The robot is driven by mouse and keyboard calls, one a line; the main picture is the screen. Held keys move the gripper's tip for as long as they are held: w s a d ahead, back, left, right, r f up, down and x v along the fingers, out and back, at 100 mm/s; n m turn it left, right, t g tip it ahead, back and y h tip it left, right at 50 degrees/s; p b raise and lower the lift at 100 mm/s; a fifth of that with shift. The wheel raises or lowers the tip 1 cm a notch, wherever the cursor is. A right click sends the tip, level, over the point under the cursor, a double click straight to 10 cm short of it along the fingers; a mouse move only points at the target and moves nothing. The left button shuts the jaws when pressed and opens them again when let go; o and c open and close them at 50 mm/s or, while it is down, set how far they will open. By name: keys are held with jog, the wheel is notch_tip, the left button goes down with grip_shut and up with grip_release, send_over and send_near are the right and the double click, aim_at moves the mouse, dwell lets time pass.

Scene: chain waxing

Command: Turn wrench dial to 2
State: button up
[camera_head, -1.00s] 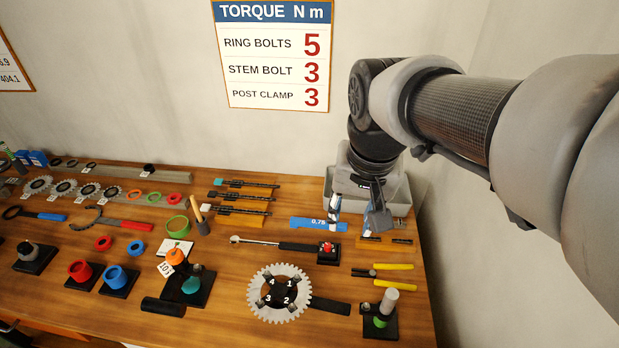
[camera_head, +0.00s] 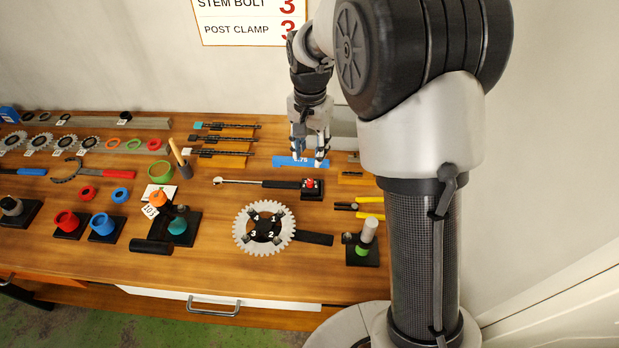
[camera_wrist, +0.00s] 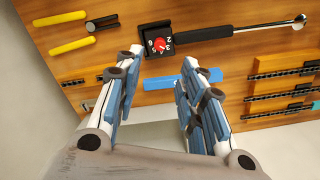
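The torque wrench (camera_head: 262,184) lies on the wooden table, its silver head at left and its black handle pointing right. At the handle's end is a black block with a red dial (camera_head: 309,183). In the wrist view the dial (camera_wrist: 159,43) shows white numbers around a red knob; its exact setting is too small to read. My gripper (camera_head: 310,162) is above the blue 0.75 strip (camera_head: 290,161), behind the dial and apart from it. In the wrist view my gripper (camera_wrist: 155,65) has its fingers spread, with nothing between them.
The chainring with numbered bolts (camera_head: 264,228) lies in front of the wrench. Yellow-handled pliers (camera_head: 365,207) and a post on a black base (camera_head: 363,245) are to the right. Chain pieces (camera_head: 222,152) lie at back left. A grey bin (camera_head: 343,125) stands behind my gripper.

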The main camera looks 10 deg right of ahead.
aim_at(310, 181)
notch_tip(310, 181, down, 11)
jog(key=b, duration=0.2)
jog(key=shift+f+b, duration=0.1)
jog(key=shift+b, duration=0.25)
jog(key=shift+c, duration=0.3)
grip_shut()
